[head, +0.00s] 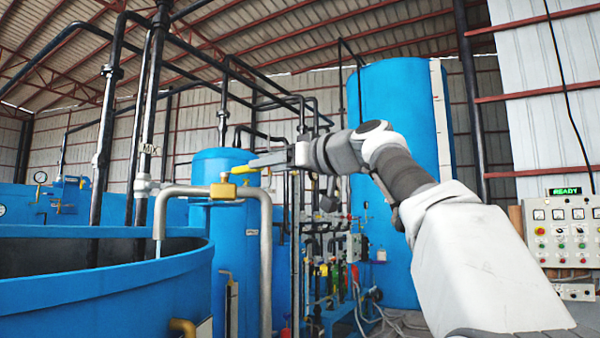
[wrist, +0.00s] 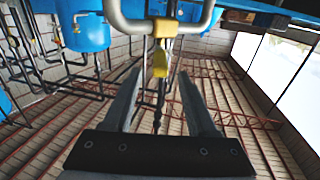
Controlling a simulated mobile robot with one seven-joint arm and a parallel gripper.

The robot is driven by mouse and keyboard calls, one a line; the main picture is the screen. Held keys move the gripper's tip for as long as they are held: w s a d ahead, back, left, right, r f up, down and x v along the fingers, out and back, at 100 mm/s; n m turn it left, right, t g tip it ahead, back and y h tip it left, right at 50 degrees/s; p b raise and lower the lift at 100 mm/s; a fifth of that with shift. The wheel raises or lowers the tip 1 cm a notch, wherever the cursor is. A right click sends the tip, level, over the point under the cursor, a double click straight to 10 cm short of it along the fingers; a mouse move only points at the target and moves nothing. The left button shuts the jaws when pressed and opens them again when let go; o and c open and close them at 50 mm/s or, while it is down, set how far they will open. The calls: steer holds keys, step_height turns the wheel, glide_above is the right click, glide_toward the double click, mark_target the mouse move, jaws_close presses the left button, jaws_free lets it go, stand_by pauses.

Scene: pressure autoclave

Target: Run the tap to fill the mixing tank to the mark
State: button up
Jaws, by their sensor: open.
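The mixing tank (head: 120,295) is the large open blue vat at the left of the head view; its inside is dark, and I cannot make out a water level or the mark. The tap's grey pipe (head: 265,260) rises beside the tank and bends over its rim. A thin pale streak shows below the spout end; I cannot tell if it is running water. The tap has a brass valve body (head: 223,190) and a yellow lever (head: 243,169). My gripper (head: 262,160) is open at the lever. In the wrist view, the yellow lever (wrist: 160,63) shows between the fingertips (wrist: 159,73).
A control panel (head: 563,235) with a lit READY display stands at the right. Blue tanks (head: 392,180) and dark vertical pipes (head: 107,130) stand behind the tap. Hoses and small valves crowd the floor area behind it.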

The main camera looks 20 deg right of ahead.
steer(key=b+v, duration=0.1)
steer(key=v, duration=0.7)
stand_by(1.5)
